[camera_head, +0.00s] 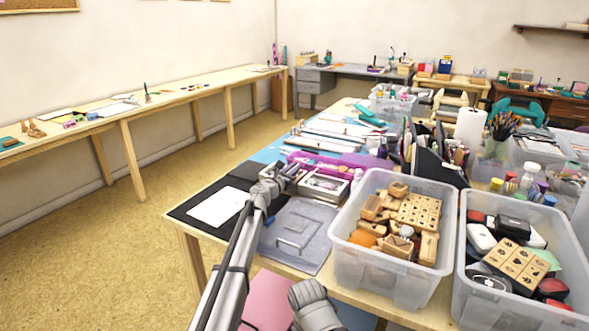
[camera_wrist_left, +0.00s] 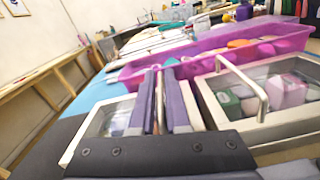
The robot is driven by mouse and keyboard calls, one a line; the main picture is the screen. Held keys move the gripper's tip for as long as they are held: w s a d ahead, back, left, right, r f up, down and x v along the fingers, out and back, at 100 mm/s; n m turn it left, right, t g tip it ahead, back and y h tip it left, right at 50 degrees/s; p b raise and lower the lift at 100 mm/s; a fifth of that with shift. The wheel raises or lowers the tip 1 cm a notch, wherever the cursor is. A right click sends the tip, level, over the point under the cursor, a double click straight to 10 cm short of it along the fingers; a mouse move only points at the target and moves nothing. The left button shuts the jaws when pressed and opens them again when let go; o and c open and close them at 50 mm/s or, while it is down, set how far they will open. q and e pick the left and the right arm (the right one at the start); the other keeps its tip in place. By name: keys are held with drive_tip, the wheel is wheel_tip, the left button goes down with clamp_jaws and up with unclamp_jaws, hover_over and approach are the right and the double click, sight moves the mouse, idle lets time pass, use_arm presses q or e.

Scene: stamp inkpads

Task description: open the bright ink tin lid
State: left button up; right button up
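A pale metal tin with a clear-windowed top (camera_head: 324,184) stands on the near table, just right of my left gripper (camera_head: 284,171). In the left wrist view a tin with a pale frame and bar handle (camera_wrist_left: 243,82) stands right of the fingers, with pink and green pads under its window. A second pale-framed tin (camera_wrist_left: 84,136) shows left of the fingers, partly hidden by them.
A clear panel with a handle (camera_head: 298,236) lies at the table's near edge, beside a white card (camera_head: 218,207) on a dark mat. A clear bin of wooden stamps (camera_head: 347,236) stands to the right. A purple tray (camera_wrist_left: 200,53) lies behind the tins.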

use_arm(q)
clamp_jaws()
idle(0.9)
drive_tip(key=shift+r, duration=0.1)
